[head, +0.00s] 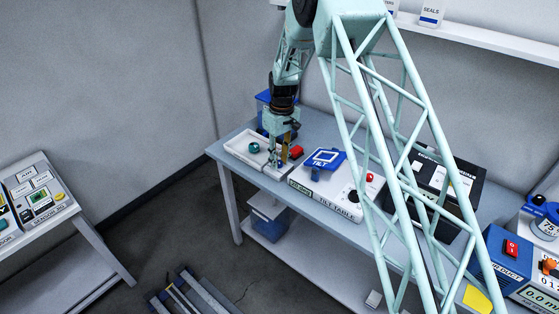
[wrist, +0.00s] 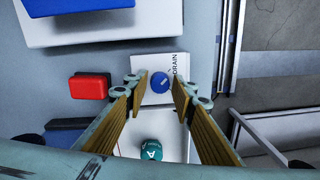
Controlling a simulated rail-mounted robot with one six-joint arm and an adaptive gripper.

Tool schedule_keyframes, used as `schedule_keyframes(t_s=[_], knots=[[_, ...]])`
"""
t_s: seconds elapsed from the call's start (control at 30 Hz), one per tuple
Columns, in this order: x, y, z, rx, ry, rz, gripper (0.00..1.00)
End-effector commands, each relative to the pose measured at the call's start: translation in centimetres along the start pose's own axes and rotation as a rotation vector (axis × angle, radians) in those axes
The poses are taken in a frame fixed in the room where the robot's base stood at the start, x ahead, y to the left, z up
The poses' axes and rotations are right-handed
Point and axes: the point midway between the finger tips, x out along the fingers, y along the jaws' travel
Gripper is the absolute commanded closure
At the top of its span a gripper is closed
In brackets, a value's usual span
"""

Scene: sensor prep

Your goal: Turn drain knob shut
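The drain knob (wrist: 159,82) is round and blue, with a short pale mark slanting across its top. It sits on a white block labelled DRAIN (wrist: 178,64) in the wrist view. My gripper (wrist: 160,86) is open, and its two ribbed tan fingers stand on either side of the knob in that view. The fingers look apart from the knob, with nothing held; how high the tips are above it I cannot tell.
A teal piece marked A (wrist: 152,150) lies in the white tray (head: 240,139). A red block (wrist: 88,87) sits to the left of the knob in the wrist view. The tilt table (head: 325,196) stands to the right along the bench.

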Motion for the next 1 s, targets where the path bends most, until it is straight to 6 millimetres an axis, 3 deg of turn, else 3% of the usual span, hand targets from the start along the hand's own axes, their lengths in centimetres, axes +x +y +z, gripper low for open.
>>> schedule_keyframes(t_s=[0.2,0.67,1.0], knots=[[-0.02,0.00,0.00,0.000,0.000,0.000,0.93],[0.04,0.00,0.01,0.066,0.003,0.000,0.93],[0.05,0.01,0.01,0.265,0.011,0.001,0.93]])
